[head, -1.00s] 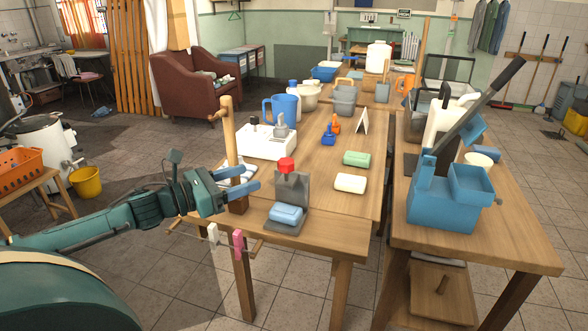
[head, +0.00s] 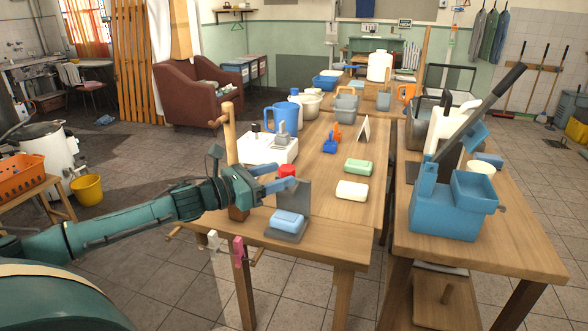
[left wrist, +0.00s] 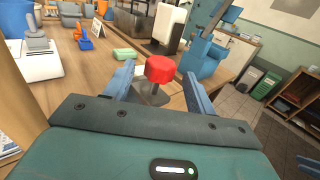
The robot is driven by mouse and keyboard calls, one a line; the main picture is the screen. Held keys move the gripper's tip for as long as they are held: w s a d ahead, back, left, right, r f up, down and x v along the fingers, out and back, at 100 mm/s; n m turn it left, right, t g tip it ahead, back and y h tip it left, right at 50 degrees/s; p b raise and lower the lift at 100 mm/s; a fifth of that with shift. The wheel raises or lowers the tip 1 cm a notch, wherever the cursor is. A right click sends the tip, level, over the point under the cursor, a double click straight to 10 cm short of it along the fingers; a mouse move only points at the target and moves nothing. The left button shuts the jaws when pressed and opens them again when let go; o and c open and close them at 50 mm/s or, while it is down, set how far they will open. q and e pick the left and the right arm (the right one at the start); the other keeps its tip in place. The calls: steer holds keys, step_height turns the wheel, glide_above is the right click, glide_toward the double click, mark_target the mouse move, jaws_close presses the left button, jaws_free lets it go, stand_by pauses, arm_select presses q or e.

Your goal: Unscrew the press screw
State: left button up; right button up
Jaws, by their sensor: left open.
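The press is a small grey stand (head: 303,195) at the near left end of the wooden table, topped by the red knob of its press screw (head: 287,171). A blue soap block (head: 287,219) lies on its base. My left gripper (head: 296,177) is open at knob height, with its blue fingers reaching to the knob. In the left wrist view the red knob (left wrist: 160,69) stands between the two spread fingertips (left wrist: 159,74), with gaps on both sides. The screw's shaft is mostly hidden under the knob.
A wooden post (head: 230,150) stands close behind my left gripper. A white box (head: 268,148) and a blue jug (head: 276,113) are farther back. Green soap (head: 359,167) and cream soap (head: 352,191) lie to the right. Pegs hang at the table's front edge.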

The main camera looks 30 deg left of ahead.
mark_target(294, 170)
arm_select(q)
steer(key=p+x, duration=0.1)
steer(key=x, duration=0.2)
steer(key=shift+w+d+r, duration=0.15)
steer(key=shift+w, duration=0.15)
steer(key=shift+w+d, duration=0.25)
steer(key=shift+w, duration=0.25)
steer(key=shift+w+d, duration=0.15)
steer(key=shift+w, duration=0.05)
arm_select(e)
steer(key=shift+w+a+f+g, duration=0.1)
steer(key=shift+w+a+g, duration=0.2)
steer(key=shift+w+a, duration=0.1)
arm_select(q)
steer(key=shift+c, duration=0.2)
steer(key=c, duration=1)
steer(key=shift+o, duration=0.2)
arm_select(e)
steer(key=shift+s+f, duration=0.1)
steer(key=shift+s, duration=0.05)
arm_select(q)
steer(key=shift+f, duration=0.25)
arm_select(e)
steer(key=shift+f, duration=0.15)
